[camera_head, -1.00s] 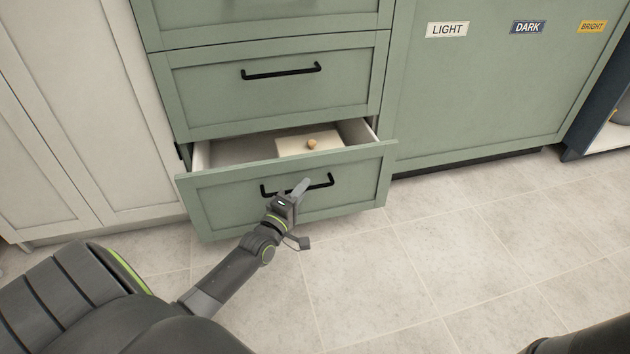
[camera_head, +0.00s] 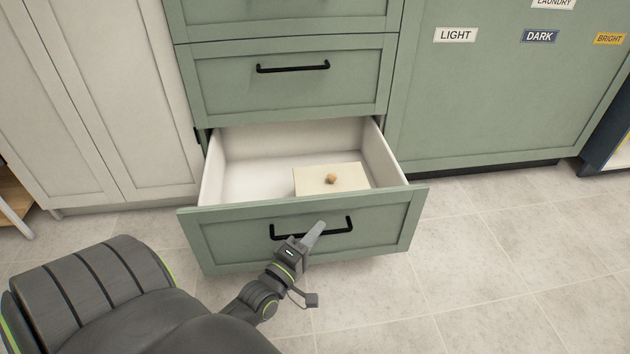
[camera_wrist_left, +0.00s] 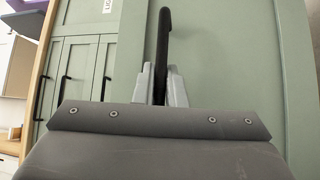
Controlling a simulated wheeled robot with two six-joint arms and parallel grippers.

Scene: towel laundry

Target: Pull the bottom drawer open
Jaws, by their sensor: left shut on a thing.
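The bottom drawer (camera_head: 375,236) of the green cabinet is pulled well out, and its white inside shows. Its black bar handle (camera_head: 340,233) is on the front panel. My left gripper (camera_head: 314,235) is at the middle of this handle. In the left wrist view, the fingers (camera_wrist_left: 160,82) are shut on the black handle (camera_wrist_left: 164,35), one on each side. Inside the drawer lies a cream box or lid (camera_head: 312,178) with a small round wooden knob (camera_head: 331,179). My right gripper is not in view.
The green drawer above (camera_head: 290,85) is shut, with its own black handle (camera_head: 292,69). A panel with LIGHT (camera_head: 455,35), DARK (camera_head: 539,36) and BRIGHT labels is to the right. White cabinet doors are at the left. The tiled floor (camera_head: 480,270) in front is clear.

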